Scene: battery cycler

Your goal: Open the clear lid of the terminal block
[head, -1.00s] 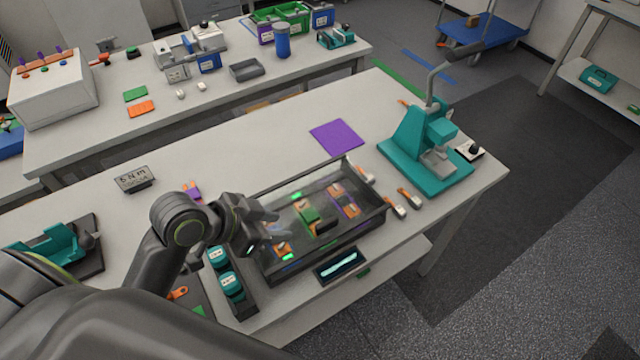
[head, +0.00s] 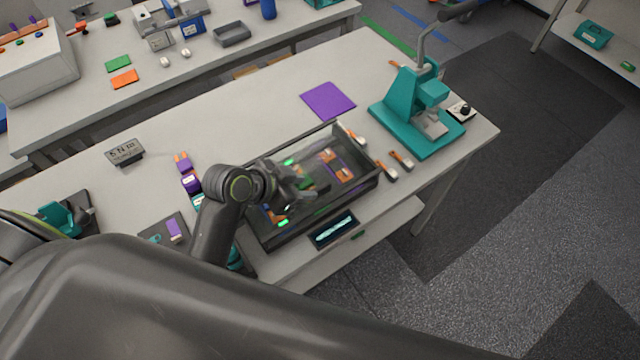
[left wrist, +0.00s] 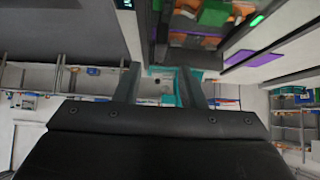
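The terminal block is a dark open-framed box (head: 345,205) in the middle of the near bench in the head view. Green lights and orange, purple and green parts show inside. Its clear lid is hard to make out; I cannot tell its exact angle. My left gripper (head: 308,190) is over the left half of the box, its two fingers apart, and hides part of the inside. In the left wrist view the fingers (left wrist: 158,88) are spread with nothing visible between them. Box parts show at the upper right there. My right gripper is not in view.
A teal press (head: 415,120) with a lever stands right of the box. Small orange-and-white connectors (head: 388,170) lie between them. A dark display (head: 333,229) sits at the box's front. A purple mat (head: 328,101) lies behind, with clear bench around it.

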